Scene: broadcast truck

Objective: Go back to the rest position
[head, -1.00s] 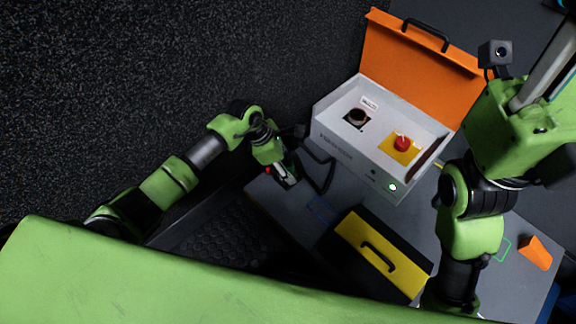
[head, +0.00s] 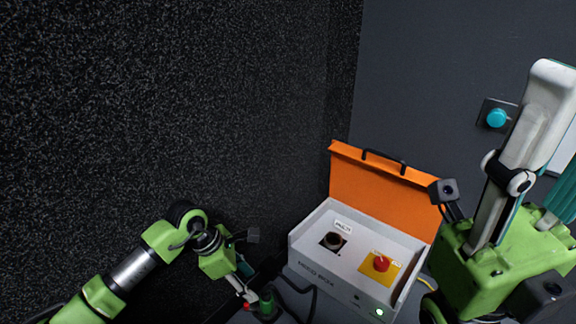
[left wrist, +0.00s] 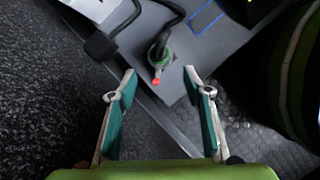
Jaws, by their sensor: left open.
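My left gripper (head: 244,285) is low in the head view, left of the white case. In the left wrist view its two teal-lined fingers (left wrist: 160,76) stand apart with nothing between them. A dark cable ends in a green plug-like piece (head: 267,302) close beyond the fingers; it also shows in the left wrist view (left wrist: 160,54), with a small red spot at its end. My right gripper (head: 535,130) points upward at the right of the head view, large and close; its second finger is partly out of frame.
The white case (head: 340,275) has an open orange lid (head: 380,190), a dark round socket (head: 333,241), a red button (head: 381,263) on a yellow plate and a lit green light. A teal knob (head: 497,118) is on the grey wall. A dark speckled wall fills the left.

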